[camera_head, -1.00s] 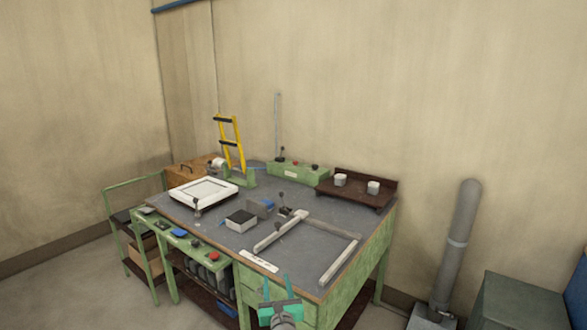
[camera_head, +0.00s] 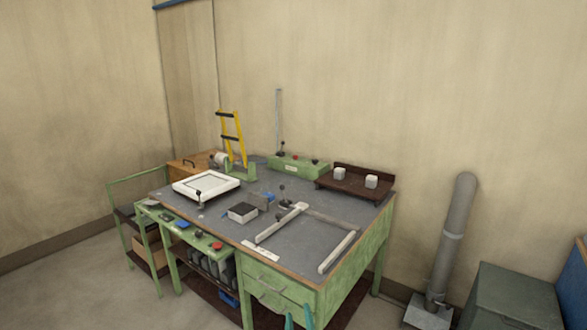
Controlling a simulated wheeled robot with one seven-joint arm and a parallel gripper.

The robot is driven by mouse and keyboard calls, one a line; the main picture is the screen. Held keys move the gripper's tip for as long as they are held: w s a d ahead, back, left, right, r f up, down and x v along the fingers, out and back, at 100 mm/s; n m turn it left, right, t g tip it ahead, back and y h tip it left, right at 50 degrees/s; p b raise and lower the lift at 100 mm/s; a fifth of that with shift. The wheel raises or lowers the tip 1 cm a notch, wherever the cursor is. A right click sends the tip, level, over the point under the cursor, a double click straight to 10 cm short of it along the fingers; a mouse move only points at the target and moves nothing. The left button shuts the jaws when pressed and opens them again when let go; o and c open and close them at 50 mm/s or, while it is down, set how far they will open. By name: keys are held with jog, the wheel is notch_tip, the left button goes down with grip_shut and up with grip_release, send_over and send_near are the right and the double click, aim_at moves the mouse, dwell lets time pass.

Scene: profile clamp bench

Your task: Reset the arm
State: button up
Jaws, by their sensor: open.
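My gripper (camera_head: 299,315) shows only as two teal fingertips at the bottom edge of the head view. The tips are apart with nothing seen between them, so it is open. It is in front of the green bench (camera_head: 330,303), low by its drawers. The rest of the gripper and arm is below the frame.
On the grey top lie a white frame (camera_head: 206,185), a grey profile frame (camera_head: 339,251), a dark-topped block (camera_head: 242,212) and a green control box (camera_head: 298,167). A grey pipe (camera_head: 452,240) and a grey-green cabinet (camera_head: 515,306) stand right.

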jog(key=s+d+f+n, duration=0.25)
jog(key=s+n, duration=0.25)
jog(key=s, duration=0.5)
jog(key=s+d+f+n+g+h, duration=0.15)
jog(key=s+f+n, duration=0.3)
jog(key=s, duration=0.45)
jog(key=s+d+f+n+t, duration=0.15)
jog(key=s+n, duration=0.35)
jog(key=s, duration=0.5)
jog(key=s+a+r+n, duration=0.2)
jog(key=s+r+n, duration=0.1)
jog(key=s, duration=0.6)
jog(key=s+a+r+n+g, duration=0.1)
jog(key=s+a+r+n, duration=0.1)
jog(key=s+n, duration=0.4)
jog(key=s+a+r+n+g, duration=0.1)
jog(key=s+a+r+n, duration=0.2)
jog(key=s, duration=0.9)
jog(key=shift+s+r+n, duration=0.2)
jog(key=shift+r+n, duration=0.75)
jog(key=shift+n, duration=0.1)
